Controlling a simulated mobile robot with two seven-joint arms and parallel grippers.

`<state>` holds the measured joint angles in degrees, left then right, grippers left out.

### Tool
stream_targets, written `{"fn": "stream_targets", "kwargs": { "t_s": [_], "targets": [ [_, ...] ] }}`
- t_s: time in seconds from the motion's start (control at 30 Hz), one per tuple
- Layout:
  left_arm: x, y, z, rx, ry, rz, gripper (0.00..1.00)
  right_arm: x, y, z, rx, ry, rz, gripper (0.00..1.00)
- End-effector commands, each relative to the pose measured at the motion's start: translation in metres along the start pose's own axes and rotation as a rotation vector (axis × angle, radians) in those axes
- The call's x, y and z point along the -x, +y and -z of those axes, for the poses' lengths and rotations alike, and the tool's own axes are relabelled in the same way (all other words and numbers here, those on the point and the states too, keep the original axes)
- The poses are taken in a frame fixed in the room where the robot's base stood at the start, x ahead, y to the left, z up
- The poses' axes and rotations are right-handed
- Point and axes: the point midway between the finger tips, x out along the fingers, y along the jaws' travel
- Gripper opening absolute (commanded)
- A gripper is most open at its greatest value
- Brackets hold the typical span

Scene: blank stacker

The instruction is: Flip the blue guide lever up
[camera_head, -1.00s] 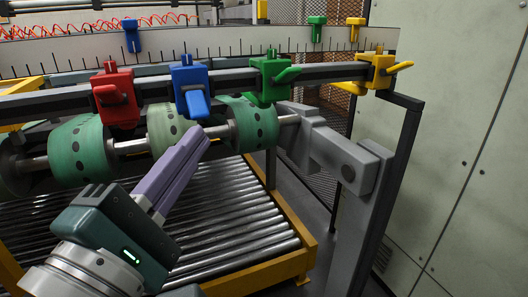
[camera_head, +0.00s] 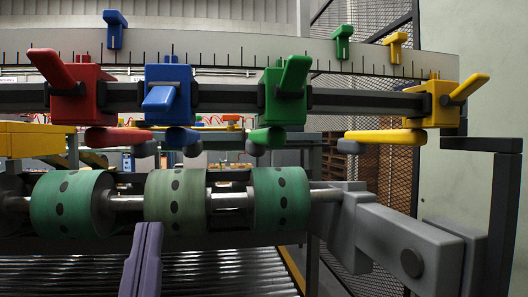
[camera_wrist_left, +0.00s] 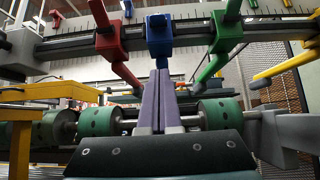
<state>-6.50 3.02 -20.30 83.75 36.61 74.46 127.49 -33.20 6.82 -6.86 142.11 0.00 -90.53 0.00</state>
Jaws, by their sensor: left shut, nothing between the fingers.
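The blue guide (camera_head: 168,92) is clamped on the dark rail between the red and green guides. Its blue lever (camera_head: 158,98) points out toward the camera, tilted slightly down. The blue guide also shows in the left wrist view (camera_wrist_left: 159,34), above my fingers. My left gripper (camera_head: 149,228) has purple fingers pressed together with nothing between them. It is below the blue guide and a little left, apart from the lever in the head view. In the left wrist view the fingertips (camera_wrist_left: 156,74) point up at the underside of the blue guide. My right gripper is not in view.
The red guide (camera_head: 78,92), green guide (camera_head: 285,92) and yellow guide (camera_head: 442,102) share the rail (camera_head: 225,98). Their levers tilt upward. Green rollers (camera_head: 280,198) on a shaft lie below the rail. A grey bracket (camera_head: 390,235) stands at the right.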

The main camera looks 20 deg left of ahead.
Motion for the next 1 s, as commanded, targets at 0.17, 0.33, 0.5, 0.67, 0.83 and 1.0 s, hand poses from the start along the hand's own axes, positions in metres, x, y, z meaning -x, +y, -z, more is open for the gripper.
{"fn": "stream_targets", "kwargs": {
  "t_s": [0.17, 0.33, 0.5, 0.67, 0.83, 1.0],
  "targets": [
    [-0.001, 0.0, -0.001, -0.002, 0.0, 0.001, 0.0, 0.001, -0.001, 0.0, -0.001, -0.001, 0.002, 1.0],
    [-0.014, 0.0, -0.002, -0.002, -0.001, 0.001, 0.0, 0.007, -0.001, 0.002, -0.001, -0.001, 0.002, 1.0],
    [-0.046, -0.001, -0.004, -0.002, -0.004, 0.002, 0.0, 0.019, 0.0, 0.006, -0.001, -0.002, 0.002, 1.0],
    [-0.082, -0.001, -0.004, -0.002, -0.002, 0.001, 0.0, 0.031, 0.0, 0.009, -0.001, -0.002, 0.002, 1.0],
    [-0.108, -0.001, -0.014, -0.001, 0.002, 0.003, 0.0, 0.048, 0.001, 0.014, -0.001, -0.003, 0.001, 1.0],
    [-0.111, -0.001, -0.033, -0.003, 0.002, 0.002, 0.0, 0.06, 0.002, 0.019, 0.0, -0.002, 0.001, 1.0]
  ]
}}
